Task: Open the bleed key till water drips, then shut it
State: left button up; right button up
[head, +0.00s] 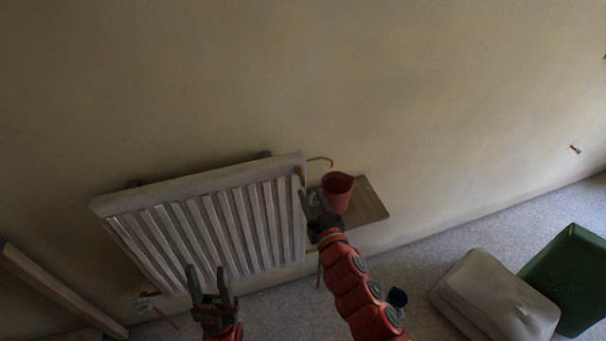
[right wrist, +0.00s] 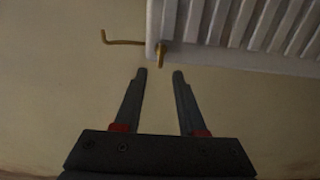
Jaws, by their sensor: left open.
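The white ribbed radiator (head: 200,180) hangs on the wall; its corner also shows in the right wrist view (right wrist: 230,58). A short brass piece (right wrist: 162,55), apparently the bleed key, sticks out at that corner; it shows small in the head view (head: 300,173). A thin bent copper-coloured tube (right wrist: 122,42) extends beside it. My right gripper (right wrist: 160,74) is open and empty, its fingertips just short of the brass piece and apart from it. My left gripper (head: 206,270) is open and empty before the radiator's lower part. No water drips are visible.
A red cup (head: 338,190) stands on a wooden board (head: 369,203) right of the radiator, close to my right gripper. A grey sack (head: 490,298) and a green container (head: 572,275) are on the floor at right. Timber (head: 50,288) leans at left.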

aim_at(304, 180)
jog(key=p+x, duration=0.1)
jog(key=x, duration=0.4)
jog(key=shift+w+a+r, duration=0.1)
jog(key=shift+w+a, duration=0.05)
jog(key=shift+w, duration=0.1)
jog(key=shift+w+a, duration=0.2)
jog(key=shift+w, duration=0.4)
grip_shut()
